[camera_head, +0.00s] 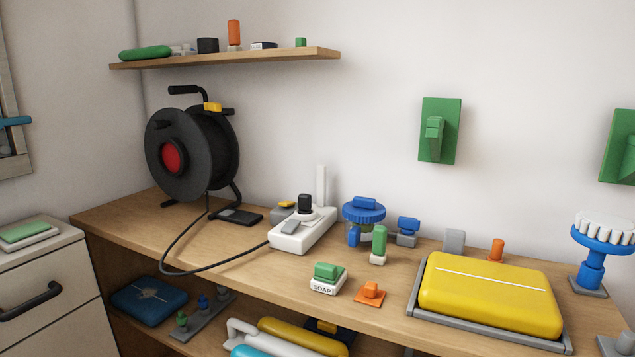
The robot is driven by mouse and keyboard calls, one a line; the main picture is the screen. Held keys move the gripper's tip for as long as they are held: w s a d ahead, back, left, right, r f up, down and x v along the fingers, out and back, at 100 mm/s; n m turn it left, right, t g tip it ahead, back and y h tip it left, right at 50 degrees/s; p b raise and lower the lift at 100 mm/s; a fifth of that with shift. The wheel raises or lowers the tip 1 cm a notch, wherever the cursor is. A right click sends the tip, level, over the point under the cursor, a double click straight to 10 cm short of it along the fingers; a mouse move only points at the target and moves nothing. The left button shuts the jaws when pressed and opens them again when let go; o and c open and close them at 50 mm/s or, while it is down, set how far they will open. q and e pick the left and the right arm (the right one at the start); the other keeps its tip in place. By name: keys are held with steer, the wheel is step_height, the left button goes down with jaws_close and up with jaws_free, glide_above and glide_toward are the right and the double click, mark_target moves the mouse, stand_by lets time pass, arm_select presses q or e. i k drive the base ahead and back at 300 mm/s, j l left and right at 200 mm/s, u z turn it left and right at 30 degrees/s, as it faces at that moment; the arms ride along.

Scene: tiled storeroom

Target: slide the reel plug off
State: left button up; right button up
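A black cable reel (222,150) with a red hub (173,158) stands at the left end of the wooden bench. A small yellow piece (212,106) sits at its top, under the black handle. A black cable (165,255) loops from the reel along the bench to the near left end of a white socket strip (290,242). A black plug-like piece (305,203) stands upright on a round white base on the strip. I cannot tell which piece is the reel plug. Neither gripper shows in the head view.
A yellow case (485,297) in a grey tray fills the bench's right. A green-topped soap block (328,276), an orange piece (370,292) and a blue round item (363,212) stand near the strip. A shelf (230,58) with small objects hangs above the reel.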

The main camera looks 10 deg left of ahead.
mark_target(246, 216)
steer(key=i+j+z, duration=0.1)
steer(key=j+z, duration=0.6)
steer(key=z, duration=0.2)
